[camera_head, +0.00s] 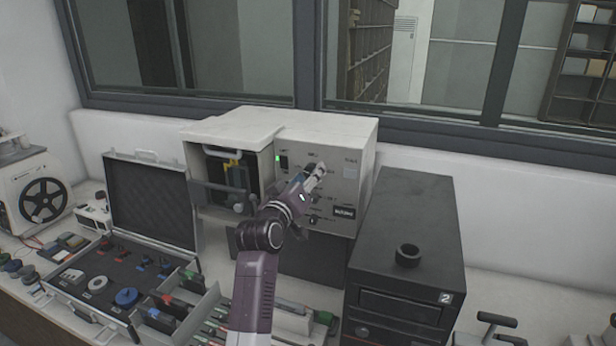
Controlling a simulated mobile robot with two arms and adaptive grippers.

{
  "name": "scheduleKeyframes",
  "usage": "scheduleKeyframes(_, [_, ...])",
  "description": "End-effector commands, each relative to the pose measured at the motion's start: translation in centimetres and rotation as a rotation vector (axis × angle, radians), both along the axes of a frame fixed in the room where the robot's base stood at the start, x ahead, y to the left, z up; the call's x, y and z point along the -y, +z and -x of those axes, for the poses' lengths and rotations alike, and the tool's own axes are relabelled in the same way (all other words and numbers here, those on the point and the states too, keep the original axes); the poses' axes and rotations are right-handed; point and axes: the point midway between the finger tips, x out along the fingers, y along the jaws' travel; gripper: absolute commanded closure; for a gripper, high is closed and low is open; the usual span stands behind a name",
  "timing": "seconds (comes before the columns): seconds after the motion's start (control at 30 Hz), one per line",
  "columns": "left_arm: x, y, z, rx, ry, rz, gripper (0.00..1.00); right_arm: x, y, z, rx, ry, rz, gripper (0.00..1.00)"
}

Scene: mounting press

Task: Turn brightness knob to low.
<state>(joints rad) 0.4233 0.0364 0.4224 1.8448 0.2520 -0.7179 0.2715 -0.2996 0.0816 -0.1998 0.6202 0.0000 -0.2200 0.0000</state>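The beige press (345,140) stands on the bench against the wall, its control panel facing me. I cannot read which knob is for brightness. My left gripper (318,171) is at the upper middle of the panel, fingers pointing up and right. It covers part of the panel, and any knob behind it is hidden. Whether it touches the panel or is open or shut is unclear. My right gripper is not in view.
An open case (150,205) with small parts lies at left, with a divided parts tray (185,322) in front. A reel machine (40,190) is far left.

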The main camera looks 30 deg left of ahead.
Motion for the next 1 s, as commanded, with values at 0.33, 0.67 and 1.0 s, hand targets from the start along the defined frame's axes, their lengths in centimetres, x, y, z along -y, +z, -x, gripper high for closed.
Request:
scheduleKeyframes(0.33, [0.4,0.0,1.9,0.001,0.001,-0.001,0.56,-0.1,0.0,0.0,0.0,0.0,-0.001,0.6])
scheduleKeyframes(0.67, [1.9,0.0,8.1,0.0,0.0,-0.001,0.56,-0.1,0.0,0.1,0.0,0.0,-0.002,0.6])
scheduleKeyframes(1.0, [2.8,0.0,11.6,0.0,0.0,0.0,0.56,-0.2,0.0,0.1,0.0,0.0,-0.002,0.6])
